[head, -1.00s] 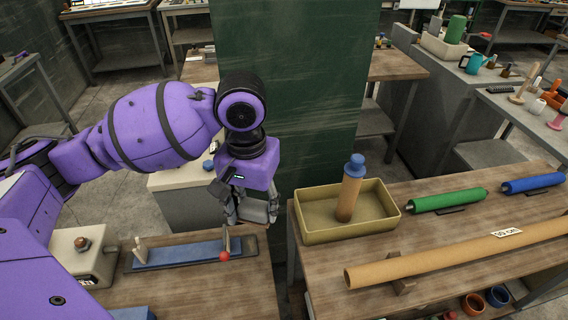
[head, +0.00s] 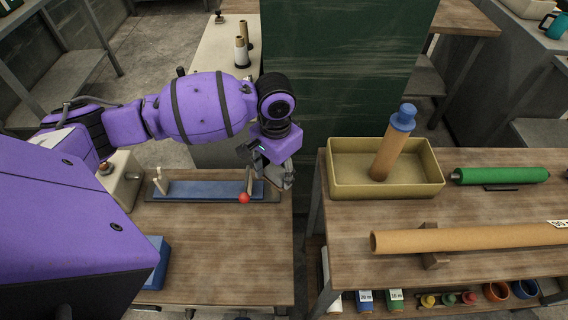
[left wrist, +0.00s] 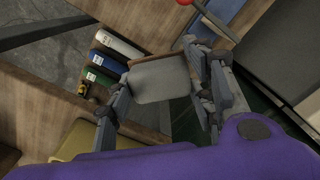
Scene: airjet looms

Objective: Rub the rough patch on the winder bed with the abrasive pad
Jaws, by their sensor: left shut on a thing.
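My left gripper (head: 284,178) is shut above the right end of the left table. In the left wrist view, its fingers (left wrist: 165,85) hold a flat grey pad with a brown edge (left wrist: 160,80), which I take to be the abrasive pad. A long blue bed on a dark base (head: 205,190) lies on the left table, likely the winder bed. A lever with a red ball (head: 244,198) stands at its right end, just left of the gripper. I cannot make out a rough patch. My right gripper is not in view.
Right of a gap, the right table bears a yellow tray (head: 345,190) with a blue-capped tube (head: 392,145), a green roll (head: 505,175) and a long cardboard tube (head: 470,238). A green pillar (head: 345,70) stands behind. The left table's front (head: 220,250) is mostly clear.

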